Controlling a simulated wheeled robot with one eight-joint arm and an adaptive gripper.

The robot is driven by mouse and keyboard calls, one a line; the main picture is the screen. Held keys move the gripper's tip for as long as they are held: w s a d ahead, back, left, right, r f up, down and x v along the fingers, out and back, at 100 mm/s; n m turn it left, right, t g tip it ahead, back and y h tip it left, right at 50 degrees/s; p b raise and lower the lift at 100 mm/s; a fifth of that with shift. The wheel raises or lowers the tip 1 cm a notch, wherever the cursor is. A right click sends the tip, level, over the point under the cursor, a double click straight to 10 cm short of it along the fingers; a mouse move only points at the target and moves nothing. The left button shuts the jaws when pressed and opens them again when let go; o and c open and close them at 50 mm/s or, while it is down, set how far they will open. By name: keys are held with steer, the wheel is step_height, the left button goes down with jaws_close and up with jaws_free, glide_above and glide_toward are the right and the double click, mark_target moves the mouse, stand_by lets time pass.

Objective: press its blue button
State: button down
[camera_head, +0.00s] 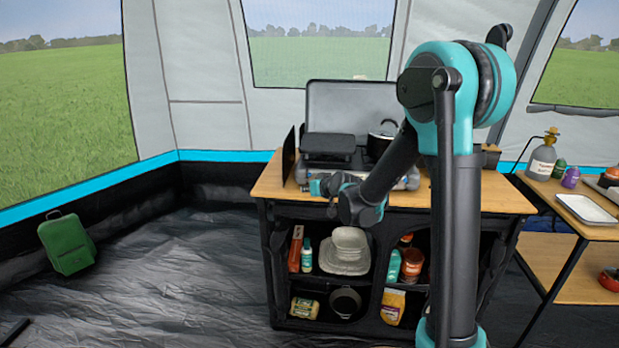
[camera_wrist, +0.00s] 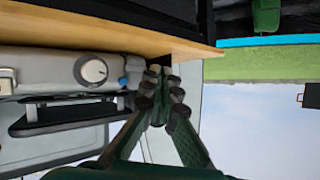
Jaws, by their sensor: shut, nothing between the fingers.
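The camp stove (camera_head: 330,155) stands on the wooden top of the cabinet, with its lid raised. In the wrist view, the stove's silver front panel (camera_wrist: 45,62) lies at the left, with a round white-centred knob (camera_wrist: 92,70). A small blue button (camera_wrist: 123,80) sits beside the knob, near the panel's end. My gripper (camera_wrist: 163,76) is shut and empty, its fingertips together just right of the blue button in the wrist view. I cannot tell the depth gap, but a gap shows in the picture. In the head view, my wrist is in front of the stove and hides part of it.
A dark pot (camera_head: 381,138) stands on the stove's right side. The cabinet top's wooden edge (camera_wrist: 120,40) runs close to my fingers in the wrist view. Shelves below hold boxes, bowls (camera_head: 346,250) and bottles. A side table (camera_head: 565,262) stands at the right. The floor at left is mostly clear.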

steer(key=shift+w+d, duration=0.1)
steer(key=shift+w, duration=3.5)
steer(key=shift+w, duration=0.4)
steer(key=shift+w, duration=0.4)
steer(key=shift+s, duration=0.85)
steer(key=shift+s, duration=0.1)
steer(key=s, duration=0.4)
steer(key=shift+s, duration=0.4)
